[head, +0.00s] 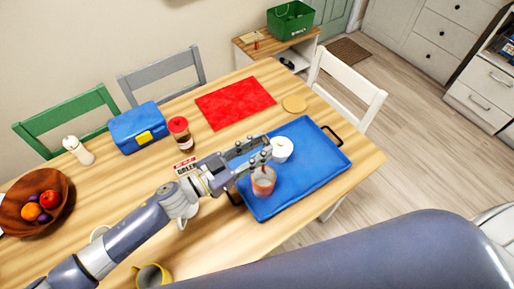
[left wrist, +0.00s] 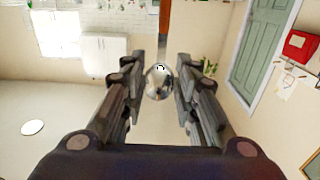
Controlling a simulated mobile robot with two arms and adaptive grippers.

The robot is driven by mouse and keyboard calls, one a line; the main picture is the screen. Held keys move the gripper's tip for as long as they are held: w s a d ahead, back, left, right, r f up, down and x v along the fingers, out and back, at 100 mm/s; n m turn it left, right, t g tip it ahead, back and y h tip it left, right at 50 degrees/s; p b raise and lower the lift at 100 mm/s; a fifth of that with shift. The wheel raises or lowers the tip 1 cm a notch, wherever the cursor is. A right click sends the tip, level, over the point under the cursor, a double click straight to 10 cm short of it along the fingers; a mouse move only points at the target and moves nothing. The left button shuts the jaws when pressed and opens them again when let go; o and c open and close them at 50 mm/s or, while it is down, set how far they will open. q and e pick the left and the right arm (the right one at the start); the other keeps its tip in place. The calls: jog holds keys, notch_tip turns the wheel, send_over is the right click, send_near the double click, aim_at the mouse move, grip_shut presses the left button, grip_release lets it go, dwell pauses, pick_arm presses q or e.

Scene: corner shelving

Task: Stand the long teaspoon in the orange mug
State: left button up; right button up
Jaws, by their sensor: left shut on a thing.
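The orange mug (head: 263,187) stands upright on the blue tray (head: 310,180). My left gripper (head: 265,150) is just above and behind it in the head view. It is shut on the long teaspoon, whose brown handle (head: 264,159) shows below the fingertips, over the mug. In the left wrist view, the silver bowl (left wrist: 158,83) lies between the fingers (left wrist: 159,85) and the brown handle (left wrist: 165,17) points away, toward the top edge. I cannot tell whether the handle's end is inside the mug. My right gripper is not in view.
A white mug (head: 282,150) stands on the tray close beside the gripper. A brown-lidded jar (head: 181,134), a blue box (head: 138,128), a red mat (head: 234,102) and a fruit bowl (head: 20,212) are on the table. The tray's right part is clear.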

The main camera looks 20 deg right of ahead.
pick_arm(q)
notch_tip(320, 180, down, 7)
jog(key=b, duration=0.4)
jog(key=shift+f+b, duration=0.2)
jog(key=shift+b, duration=0.1)
jog(key=o, duration=1.1)
jog(key=v, duration=1.2)
jog(key=shift+r, duration=0.1)
